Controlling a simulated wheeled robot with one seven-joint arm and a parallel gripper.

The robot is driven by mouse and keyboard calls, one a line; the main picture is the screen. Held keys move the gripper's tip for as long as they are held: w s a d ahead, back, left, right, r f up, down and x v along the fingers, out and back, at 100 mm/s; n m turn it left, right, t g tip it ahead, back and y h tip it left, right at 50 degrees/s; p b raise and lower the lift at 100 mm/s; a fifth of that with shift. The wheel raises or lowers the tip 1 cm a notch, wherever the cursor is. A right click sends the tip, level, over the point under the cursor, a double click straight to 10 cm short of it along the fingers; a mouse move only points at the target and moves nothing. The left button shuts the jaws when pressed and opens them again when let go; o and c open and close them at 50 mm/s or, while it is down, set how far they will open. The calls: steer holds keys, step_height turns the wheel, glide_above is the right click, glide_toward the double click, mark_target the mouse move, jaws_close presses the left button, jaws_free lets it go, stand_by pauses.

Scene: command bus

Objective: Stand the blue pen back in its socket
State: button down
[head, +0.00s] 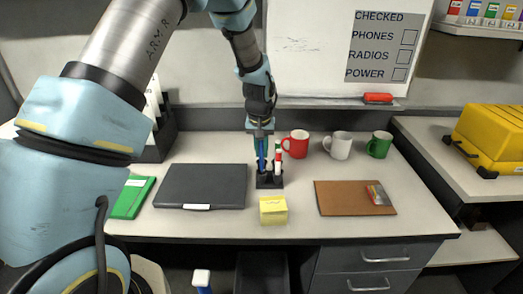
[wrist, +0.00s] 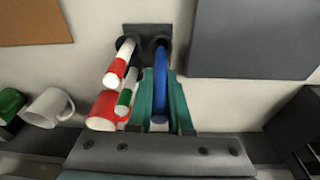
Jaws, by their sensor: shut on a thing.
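The blue pen (head: 262,156) is upright between the fingers of my gripper (head: 259,142), over the dark pen holder (head: 270,182) on the desk. In the wrist view the blue pen (wrist: 160,88) runs between the two teal fingers of my gripper (wrist: 160,80), which are shut on it. Its far end meets the right-hand round socket of the holder (wrist: 146,29); I cannot tell how deep it sits. A red-and-white pen (wrist: 122,62) and a green-and-white pen (wrist: 126,98) stand in the holder beside it.
A dark closed laptop (head: 202,186) lies left of the holder, and a yellow note block (head: 273,210) in front. Red (head: 298,144), white (head: 339,146) and green (head: 380,145) mugs stand behind right. A brown board (head: 345,198) lies at right. Bare desk separates these.

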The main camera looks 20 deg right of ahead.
mark_target(261, 168)
steer(key=shift+f, duration=0.1)
steer(key=shift+f+b, duration=0.55)
steer(key=shift+f, duration=0.15)
steer(key=shift+f+b, duration=0.3)
steer(key=shift+f, duration=0.2)
steer(key=shift+f, duration=0.3)
stand_by(0.3)
steer(key=c, duration=0.8)
jaws_free()
steer(key=shift+o, duration=0.2)
steer(key=shift+b, duration=0.3)
steer(key=r+b, duration=0.1)
steer(key=r, duration=0.2)
steer(key=s+r, duration=0.1)
steer(key=r, duration=0.3)
steer(key=a+r+b, duration=0.1)
steer(key=r, duration=0.2)
steer(key=shift+s+a+r+b, duration=0.1)
steer(key=shift+s+r+b, duration=0.15)
steer(key=shift+s+b, duration=0.1)
